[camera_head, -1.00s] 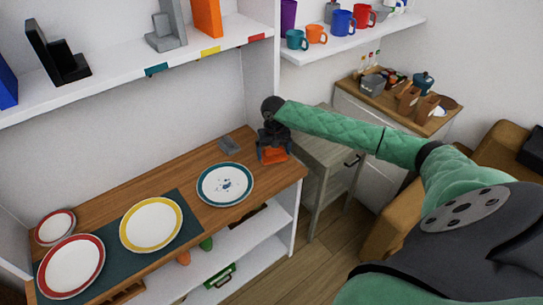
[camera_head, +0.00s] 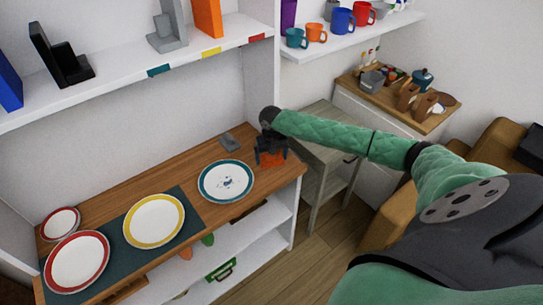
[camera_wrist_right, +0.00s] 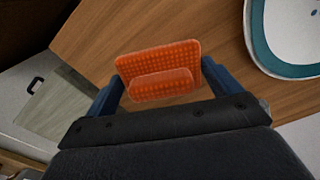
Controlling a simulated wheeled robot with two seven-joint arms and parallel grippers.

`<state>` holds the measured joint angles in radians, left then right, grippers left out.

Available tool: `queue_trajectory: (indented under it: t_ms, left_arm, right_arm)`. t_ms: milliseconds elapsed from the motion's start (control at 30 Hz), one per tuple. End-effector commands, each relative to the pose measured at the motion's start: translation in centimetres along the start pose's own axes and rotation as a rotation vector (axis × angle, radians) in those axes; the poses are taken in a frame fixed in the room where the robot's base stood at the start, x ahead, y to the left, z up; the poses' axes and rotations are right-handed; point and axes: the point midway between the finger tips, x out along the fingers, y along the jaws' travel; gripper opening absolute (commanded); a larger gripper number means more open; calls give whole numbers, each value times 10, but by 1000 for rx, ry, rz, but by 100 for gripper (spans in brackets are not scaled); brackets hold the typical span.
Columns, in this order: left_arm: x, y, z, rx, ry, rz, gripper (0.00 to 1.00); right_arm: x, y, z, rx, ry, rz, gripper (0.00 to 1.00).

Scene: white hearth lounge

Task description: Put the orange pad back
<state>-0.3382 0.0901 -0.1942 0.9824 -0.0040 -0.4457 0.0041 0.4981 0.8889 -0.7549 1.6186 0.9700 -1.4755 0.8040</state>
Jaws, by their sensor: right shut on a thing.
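The orange pad (camera_wrist_right: 160,62) shows in the right wrist view as a rectangular, dotted pad with a smaller raised block on it. My right gripper (camera_wrist_right: 163,88) is shut on it, with the blue fingers on both sides of the block. In the head view the right gripper (camera_head: 270,150) points down over the right end of the wooden counter (camera_head: 178,179), and the orange pad (camera_head: 272,158) shows partly below it. I cannot tell whether the pad touches the counter. My left gripper is not in view.
A teal-rimmed plate (camera_head: 226,181) lies just left of the right gripper. A small grey block (camera_head: 229,142) lies behind the plate. A yellow-rimmed plate (camera_head: 154,221) and red-rimmed plates (camera_head: 77,262) are farther left. A shelf (camera_head: 160,72) with coloured tags hangs above.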

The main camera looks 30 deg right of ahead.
Motion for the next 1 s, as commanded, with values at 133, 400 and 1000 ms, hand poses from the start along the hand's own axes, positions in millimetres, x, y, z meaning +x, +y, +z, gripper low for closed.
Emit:
queue_trajectory:
  t_ms: [133, 400, 1000]
  left_arm:
    - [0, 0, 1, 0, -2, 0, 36]
    - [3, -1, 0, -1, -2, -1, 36]
    - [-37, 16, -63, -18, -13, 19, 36]
  right_arm:
    - [0, 0, 0, 0, 0, 0, 100]
    - [-4, 0, 0, 0, 1, 0, 100]
    - [-92, 0, -1, 1, 2, -1, 100]
